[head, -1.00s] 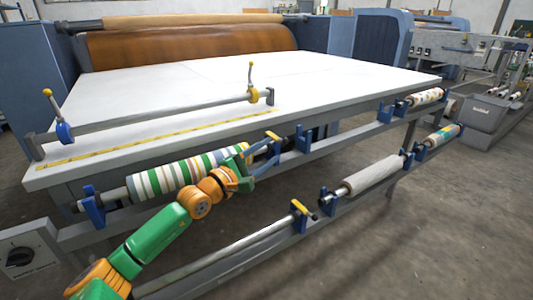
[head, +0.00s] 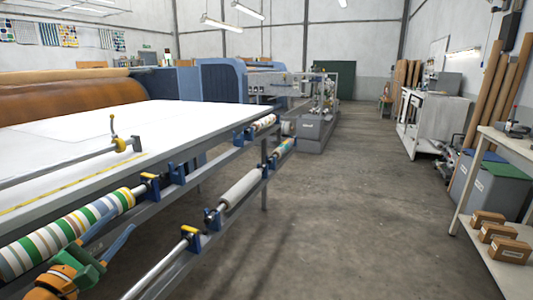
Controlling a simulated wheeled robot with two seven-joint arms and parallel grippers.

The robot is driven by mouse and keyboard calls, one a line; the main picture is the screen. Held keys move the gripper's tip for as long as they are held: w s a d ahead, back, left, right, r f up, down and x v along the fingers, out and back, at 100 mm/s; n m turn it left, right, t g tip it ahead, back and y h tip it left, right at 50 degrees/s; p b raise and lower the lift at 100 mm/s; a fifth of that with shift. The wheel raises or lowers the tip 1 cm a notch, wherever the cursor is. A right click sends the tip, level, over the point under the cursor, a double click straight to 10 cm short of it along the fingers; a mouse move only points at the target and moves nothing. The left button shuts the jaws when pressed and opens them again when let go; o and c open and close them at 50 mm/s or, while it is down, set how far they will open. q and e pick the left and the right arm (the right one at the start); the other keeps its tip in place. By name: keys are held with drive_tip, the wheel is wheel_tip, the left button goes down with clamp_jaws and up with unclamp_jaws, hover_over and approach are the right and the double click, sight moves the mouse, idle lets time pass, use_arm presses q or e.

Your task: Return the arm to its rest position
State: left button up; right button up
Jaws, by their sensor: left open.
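My left arm comes in at the lower left corner, with orange and green links. Its left gripper (head: 122,222) has two blue fingers spread apart with nothing between them. The gripper is in front of the striped fabric roll (head: 45,242), which has green, white and yellow bands and lies in blue brackets along the table's front. One finger overlaps the roll in the picture; I cannot tell whether it touches. My right gripper is not in view.
The white press table (head: 90,128) fills the left. A grey-white roll (head: 241,189) and a bare bar (head: 165,268) sit on the lower rail. The concrete floor (head: 345,210) is clear in the middle. A shelf with cartons (head: 497,233) stands at the right.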

use_arm(q)
drive_tip(key=s+f+m+g+y, duration=0.2)
drive_tip(key=s+f+m+y, duration=0.3)
drive_tip(key=m, duration=0.6)
drive_tip(key=s+d+f+m+g+y, duration=0.1)
drive_tip(key=s+f+m+g+y, duration=0.2)
drive_tip(key=f+m, duration=0.55)
drive_tip(key=s+f+m+g+y, duration=0.2)
drive_tip(key=s+f+m, duration=0.3)
drive_tip(key=m, duration=0.7)
drive_tip(key=s+d+f+n+g+h, duration=0.7)
drive_tip(key=s+d+f+g, duration=0.2)
drive_tip(key=s+d+f, duration=0.5)
drive_tip(key=s+f+g, duration=0.1)
drive_tip(key=s+f, duration=0.2)
drive_tip(key=f, duration=1.2)
drive_tip(key=s+a+f+g, duration=0.1)
drive_tip(key=s+a+f, duration=0.1)
drive_tip(key=s+f, duration=0.9)
wheel_tip(320, 180, up, 15)
drive_tip(key=s+p, duration=0.1)
drive_tip(key=p, duration=1.2)
drive_tip(key=shift+d+m, duration=0.15)
drive_tip(key=shift+m, duration=0.3)
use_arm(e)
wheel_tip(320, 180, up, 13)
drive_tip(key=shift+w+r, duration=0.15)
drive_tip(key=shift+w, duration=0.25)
